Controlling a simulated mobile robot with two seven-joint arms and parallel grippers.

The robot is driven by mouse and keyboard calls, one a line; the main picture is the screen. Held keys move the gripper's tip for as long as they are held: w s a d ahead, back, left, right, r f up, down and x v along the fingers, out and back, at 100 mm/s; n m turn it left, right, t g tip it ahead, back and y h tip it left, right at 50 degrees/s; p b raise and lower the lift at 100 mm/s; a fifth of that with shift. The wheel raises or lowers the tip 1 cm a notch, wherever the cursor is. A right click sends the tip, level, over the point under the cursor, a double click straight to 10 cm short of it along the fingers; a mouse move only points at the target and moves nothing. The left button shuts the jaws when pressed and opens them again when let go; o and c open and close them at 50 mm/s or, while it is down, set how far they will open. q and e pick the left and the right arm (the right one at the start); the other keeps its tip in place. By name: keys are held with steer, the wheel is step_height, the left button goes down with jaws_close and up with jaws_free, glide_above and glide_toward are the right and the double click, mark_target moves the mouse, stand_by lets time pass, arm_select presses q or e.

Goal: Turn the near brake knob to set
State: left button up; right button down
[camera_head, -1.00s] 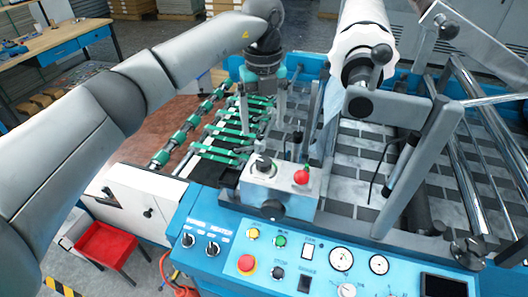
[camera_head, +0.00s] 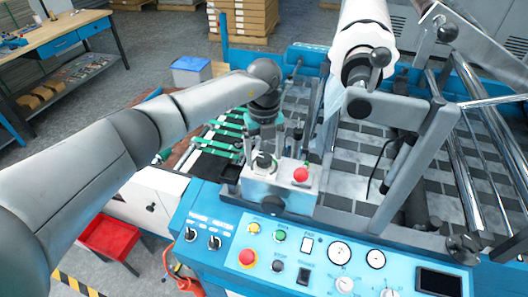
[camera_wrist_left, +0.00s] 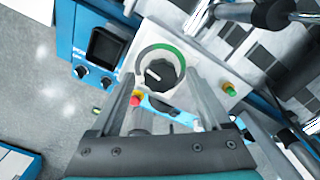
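A black knob (camera_head: 263,160) stands on top of a silver-grey box at the near edge of the machine. I take it to be the near brake knob, but no label is legible. In the left wrist view, a black knob (camera_wrist_left: 160,74) with a pale pointer sits on a white dial with a green arc. My left gripper (camera_head: 262,152) is just above the box, fingers pointing down and apart. In the wrist view the open fingers (camera_wrist_left: 165,98) lie either side of the knob's line; contact cannot be told. My right gripper is out of view.
A red button (camera_head: 301,174) stands beside the knob on the box. The blue control panel (camera_head: 225,222) with switches and gauges lies in front. The white roll (camera_head: 358,30) and its metal bracket (camera_head: 425,150) rise to the right.

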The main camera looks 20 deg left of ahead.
arm_select(q)
jaws_close()
stand_by(0.4)
steer(key=shift+m, duration=0.3)
steer(key=m+b, duration=0.3)
steer(key=shift+w+m, duration=0.1)
steer(key=shift+m, duration=0.3)
steer(key=m+b, duration=0.3)
steer(key=m, duration=0.2)
steer(key=m+b, duration=0.2)
steer(key=m, duration=0.2)
steer(key=shift+d+m, duration=0.1)
steer(key=shift+m, duration=0.3)
steer(key=m+b, duration=0.2)
steer(key=m, duration=0.2)
steer(key=shift+r+m, duration=0.1)
steer(key=shift+m, duration=0.2)
